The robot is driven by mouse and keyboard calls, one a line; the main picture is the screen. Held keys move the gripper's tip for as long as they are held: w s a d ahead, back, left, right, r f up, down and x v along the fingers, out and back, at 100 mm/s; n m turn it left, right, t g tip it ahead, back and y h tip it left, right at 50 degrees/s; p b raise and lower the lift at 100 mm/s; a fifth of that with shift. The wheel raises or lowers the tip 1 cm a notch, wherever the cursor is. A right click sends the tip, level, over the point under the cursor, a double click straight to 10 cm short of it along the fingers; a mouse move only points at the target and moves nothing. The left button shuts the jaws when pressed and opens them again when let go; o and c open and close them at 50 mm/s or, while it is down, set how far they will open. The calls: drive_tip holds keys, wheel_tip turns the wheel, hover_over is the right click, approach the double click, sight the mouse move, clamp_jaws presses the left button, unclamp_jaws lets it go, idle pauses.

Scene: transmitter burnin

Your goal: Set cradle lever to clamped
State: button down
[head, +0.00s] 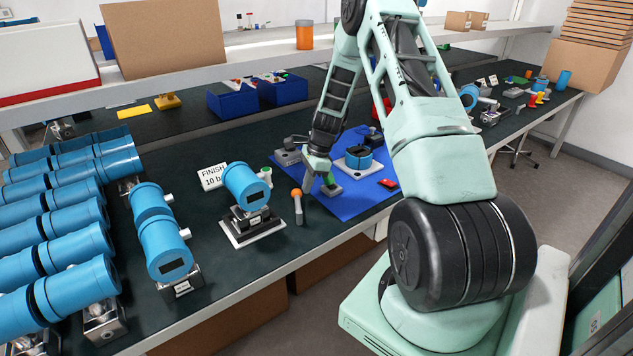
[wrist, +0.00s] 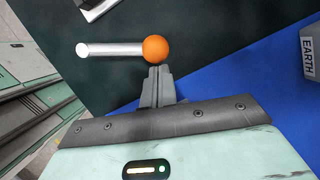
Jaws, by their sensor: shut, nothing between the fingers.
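The cradle lever has an orange ball knob (head: 297,193) on a grey stem, which stands on the dark bench right of the cradle (head: 252,226). A blue transmitter (head: 243,184) sits in that cradle. In the wrist view the orange knob (wrist: 155,48) is just beyond my fingertips, and its pale stem (wrist: 110,49) runs to the left. My gripper (wrist: 158,72) is shut and empty, its tips close to the knob; whether they touch it I cannot tell. In the head view my gripper (head: 309,190) is just right of the knob, near the blue mat's edge.
A blue mat (head: 345,206) with small devices lies right of the lever. A white FINISH sign (head: 213,176) stands behind the cradle. Rows of blue transmitters (head: 70,225) fill the left of the bench. An EARTH block (wrist: 310,52) is at the wrist view's right edge.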

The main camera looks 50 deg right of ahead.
drive_tip(key=shift+w+a+n+g+p, duration=0.25)
drive_tip(key=shift+w+a+n, duration=0.4)
drive_tip(key=shift+n, duration=0.35)
drive_tip(key=shift+w+a+n+g+p, duration=0.1)
drive_tip(key=shift+w+a+n+g, duration=0.25)
drive_tip(key=shift+w+n, duration=0.55)
drive_tip(key=shift+a, duration=0.2)
drive_tip(key=shift+s+r, duration=0.1)
drive_tip(key=shift+d+r, duration=0.1)
drive_tip(key=shift+d, duration=0.15)
drive_tip(key=d, duration=0.1)
drive_tip(key=d+r, duration=0.1)
drive_tip(key=d+p, duration=0.1)
drive_tip(key=d, duration=0.1)
drive_tip(key=shift+s+d+r, duration=0.1)
drive_tip(key=shift+s+r, duration=0.15)
drive_tip(key=shift+s, duration=0.15)
drive_tip(key=b+v, duration=0.1)
drive_tip(key=v, duration=0.7)
drive_tip(key=shift+s+r, duration=0.25)
drive_tip(key=shift+r, duration=0.15)
